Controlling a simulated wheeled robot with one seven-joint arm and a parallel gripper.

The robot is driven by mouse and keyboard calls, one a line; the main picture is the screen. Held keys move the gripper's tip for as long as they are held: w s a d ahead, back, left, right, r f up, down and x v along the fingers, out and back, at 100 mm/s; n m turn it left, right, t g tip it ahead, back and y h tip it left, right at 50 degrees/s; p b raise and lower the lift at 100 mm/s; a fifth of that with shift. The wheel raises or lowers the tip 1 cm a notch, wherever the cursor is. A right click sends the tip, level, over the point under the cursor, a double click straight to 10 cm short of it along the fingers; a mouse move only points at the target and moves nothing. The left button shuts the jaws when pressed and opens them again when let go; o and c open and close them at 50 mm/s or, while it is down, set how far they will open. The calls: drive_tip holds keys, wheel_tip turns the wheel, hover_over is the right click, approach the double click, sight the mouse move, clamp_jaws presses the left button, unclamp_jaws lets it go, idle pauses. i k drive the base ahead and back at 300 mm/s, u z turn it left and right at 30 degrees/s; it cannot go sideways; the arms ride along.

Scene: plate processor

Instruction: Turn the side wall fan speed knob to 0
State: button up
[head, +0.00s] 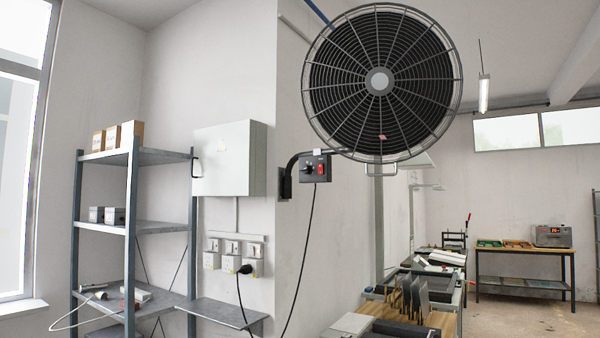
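The side wall fan (380,81) is a large round black fan in a wire cage, mounted on a wall bracket in the upper middle of the head view. Below its left edge, a dark control box (314,168) sits on the bracket. The fan speed knob (307,169) is a small dark knob on the box's face, to the left of a red switch (321,169). The knob's setting is too small to read. My gripper does not show in this view.
A grey metal shelf (150,228) with boxes stands at the left. A grey wall cabinet (229,158) hangs above several sockets, one with a black plug (245,269). A workbench with dark plates (415,298) stands below the fan. A table (525,252) stands at the far right.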

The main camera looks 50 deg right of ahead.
sight(306, 169)
drive_tip(key=z, duration=1)
drive_tip(key=i, duration=2.15)
drive_tip(key=z, duration=0.45)
